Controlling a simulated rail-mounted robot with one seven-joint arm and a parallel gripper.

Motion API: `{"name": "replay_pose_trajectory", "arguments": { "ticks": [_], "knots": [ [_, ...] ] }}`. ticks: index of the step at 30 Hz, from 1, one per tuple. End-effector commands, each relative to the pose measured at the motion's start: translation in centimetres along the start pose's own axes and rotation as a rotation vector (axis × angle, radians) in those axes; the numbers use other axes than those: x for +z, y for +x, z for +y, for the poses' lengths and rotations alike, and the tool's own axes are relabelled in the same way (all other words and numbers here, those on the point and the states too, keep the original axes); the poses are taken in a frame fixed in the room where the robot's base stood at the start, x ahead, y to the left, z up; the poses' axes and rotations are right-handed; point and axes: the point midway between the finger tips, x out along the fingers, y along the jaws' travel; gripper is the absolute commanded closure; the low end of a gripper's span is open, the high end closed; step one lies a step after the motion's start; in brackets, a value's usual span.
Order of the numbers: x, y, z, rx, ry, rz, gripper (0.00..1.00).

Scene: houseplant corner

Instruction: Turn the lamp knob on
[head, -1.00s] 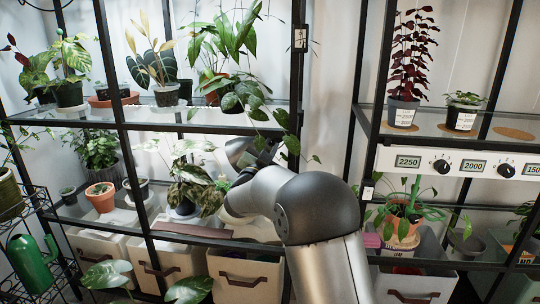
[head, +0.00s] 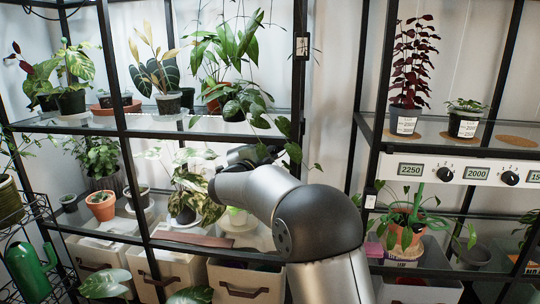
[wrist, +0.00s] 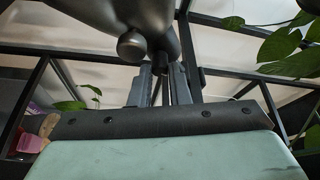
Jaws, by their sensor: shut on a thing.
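In the wrist view, a grey rounded metal lamp body (wrist: 155,14) hangs above my gripper. A small round-ended stub (wrist: 131,46) sticks down from it. A dark short lamp knob (wrist: 160,60) sits beside this stub. My gripper (wrist: 161,73) has its two grey fingers pointing up and shut on the knob, though the contact is small and dark in the picture. In the head view, my gripper (head: 254,153) is between the shelf levels of the left rack, partly hidden by leaves and my arm. I cannot make out the lamp or the knob there.
Leaves (head: 292,150) hang close to my gripper. A glass shelf (head: 215,124) with potted plants lies above it. A variegated plant (head: 190,190) stands just left of my arm. The right rack carries a white panel with dials (head: 440,174).

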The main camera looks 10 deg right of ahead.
Motion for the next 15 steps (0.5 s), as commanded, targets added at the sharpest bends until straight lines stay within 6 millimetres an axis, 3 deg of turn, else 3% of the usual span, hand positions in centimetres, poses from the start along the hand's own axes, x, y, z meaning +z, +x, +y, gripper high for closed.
{"name": "replay_pose_trajectory", "arguments": {
  "ticks": [15],
  "knots": [
    [0.03, -0.03, -0.19, 0.019, 0.050, -0.003, 1.00]
  ]
}}
